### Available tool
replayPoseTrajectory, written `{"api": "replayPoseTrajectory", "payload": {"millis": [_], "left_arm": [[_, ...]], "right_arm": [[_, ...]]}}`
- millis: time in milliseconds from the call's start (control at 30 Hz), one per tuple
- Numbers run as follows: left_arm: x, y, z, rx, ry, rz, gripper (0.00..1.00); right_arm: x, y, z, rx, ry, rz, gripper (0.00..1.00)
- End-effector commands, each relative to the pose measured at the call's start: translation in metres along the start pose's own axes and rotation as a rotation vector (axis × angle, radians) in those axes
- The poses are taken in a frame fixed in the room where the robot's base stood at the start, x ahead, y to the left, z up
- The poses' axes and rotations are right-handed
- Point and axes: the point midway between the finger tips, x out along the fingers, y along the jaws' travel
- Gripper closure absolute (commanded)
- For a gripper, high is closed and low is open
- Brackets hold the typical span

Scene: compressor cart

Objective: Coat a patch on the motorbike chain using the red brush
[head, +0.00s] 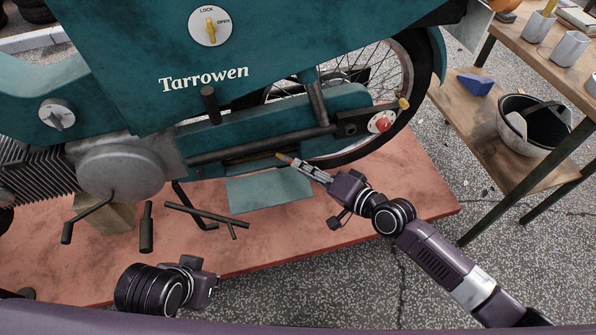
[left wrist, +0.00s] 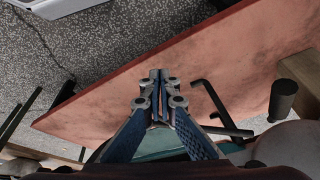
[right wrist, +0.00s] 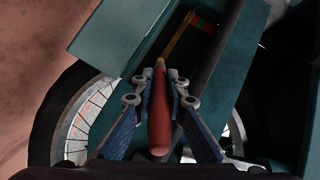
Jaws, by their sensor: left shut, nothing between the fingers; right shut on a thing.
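The red brush (right wrist: 160,115) is in my right gripper (right wrist: 158,88), which is shut on its handle; its narrow tan front end points at the chain opening. In the head view the right gripper (head: 303,169) is beside the lower teal chain cover, with the brush tip at the opening. The motorbike chain (right wrist: 178,40) shows as a yellowish strip inside the dark opening, with a green and red patch (right wrist: 201,23) at its far end. I cannot tell whether the bristles touch the chain. My left gripper (left wrist: 158,78) is shut and empty above the red platform.
A teal flap (head: 268,194) hangs open below the chain cover. The motorbike (head: 200,95) stands on the red platform (head: 400,185). A stand leg and a black crank (head: 147,228) stick out low.

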Motion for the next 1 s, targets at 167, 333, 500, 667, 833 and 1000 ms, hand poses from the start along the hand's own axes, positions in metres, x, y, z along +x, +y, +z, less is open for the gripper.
{"api": "replayPoseTrajectory", "payload": {"millis": [167,333,500,667,833,1000], "left_arm": [[0.004,0.002,-0.016,0.002,0.063,0.003,1.0],[0.006,0.004,-0.031,0.004,0.122,0.006,1.0],[0.007,0.005,-0.043,0.005,0.167,0.008,1.0],[0.007,0.005,-0.047,0.006,0.183,0.009,1.0],[0.007,0.007,-0.06,0.007,0.233,0.012,1.0],[0.005,0.009,-0.075,0.009,0.294,0.016,1.0]], "right_arm": [[-0.003,0.003,-0.005,-0.002,0.002,0.0,1.0],[-0.005,0.005,-0.008,-0.001,0.001,-0.001,1.0],[-0.007,0.007,-0.01,-0.001,0.0,0.0,1.0],[-0.008,0.007,-0.011,-0.001,0.0,0.0,1.0],[-0.009,0.009,-0.013,-0.001,0.0,0.0,1.0],[-0.01,0.01,-0.015,0.0,0.0,0.0,1.0]]}}
